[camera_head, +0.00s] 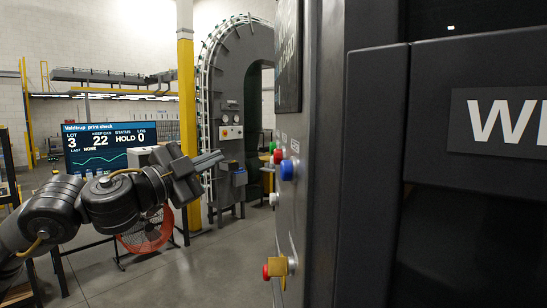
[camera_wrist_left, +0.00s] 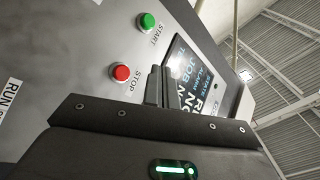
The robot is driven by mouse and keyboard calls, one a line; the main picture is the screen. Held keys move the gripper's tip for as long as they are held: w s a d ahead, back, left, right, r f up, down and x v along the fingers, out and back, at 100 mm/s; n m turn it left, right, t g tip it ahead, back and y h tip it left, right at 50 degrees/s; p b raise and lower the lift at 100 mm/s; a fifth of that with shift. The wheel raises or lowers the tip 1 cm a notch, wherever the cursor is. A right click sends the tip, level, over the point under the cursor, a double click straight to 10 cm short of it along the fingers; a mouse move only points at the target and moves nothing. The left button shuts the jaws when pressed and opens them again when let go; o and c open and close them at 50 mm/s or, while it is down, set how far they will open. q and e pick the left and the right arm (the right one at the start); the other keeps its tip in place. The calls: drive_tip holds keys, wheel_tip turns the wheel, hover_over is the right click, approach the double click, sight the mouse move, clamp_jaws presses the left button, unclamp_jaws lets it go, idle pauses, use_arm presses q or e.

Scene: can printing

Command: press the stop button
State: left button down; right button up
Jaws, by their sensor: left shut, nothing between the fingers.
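The red stop button (camera_wrist_left: 121,72), labelled STOP, sits on the grey machine panel in the left wrist view. The green start button (camera_wrist_left: 147,20) is above and right of it. In the head view a red button (camera_head: 278,156) shows edge-on on the panel, between a green one (camera_head: 272,147) and a blue one (camera_head: 287,170). My left gripper (camera_head: 219,157) is shut and empty, left of the panel with a gap to the buttons. Its fingers (camera_wrist_left: 158,82) show just right of the red button in the wrist view. My right gripper is not in view.
A red knob on a yellow base (camera_head: 277,267) sticks out lower on the panel. A display screen (camera_wrist_left: 195,78) is right of the buttons. Behind my left arm stand a monitor (camera_head: 85,140), a red fan (camera_head: 147,232) and a yellow post (camera_head: 186,90). The floor between is clear.

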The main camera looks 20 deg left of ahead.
sight(280, 157)
use_arm(q)
drive_tip(key=w+d+p, duration=0.1)
drive_tip(key=w+d, duration=0.3)
drive_tip(key=d, duration=0.4)
idle(0.4)
idle(0.5)
drive_tip(key=shift+s, duration=0.1)
idle(0.9)
idle(0.5)
drive_tip(key=shift+w+d+p, duration=0.2)
drive_tip(key=shift+d+p, duration=0.15)
drive_tip(key=shift+d, duration=0.05)
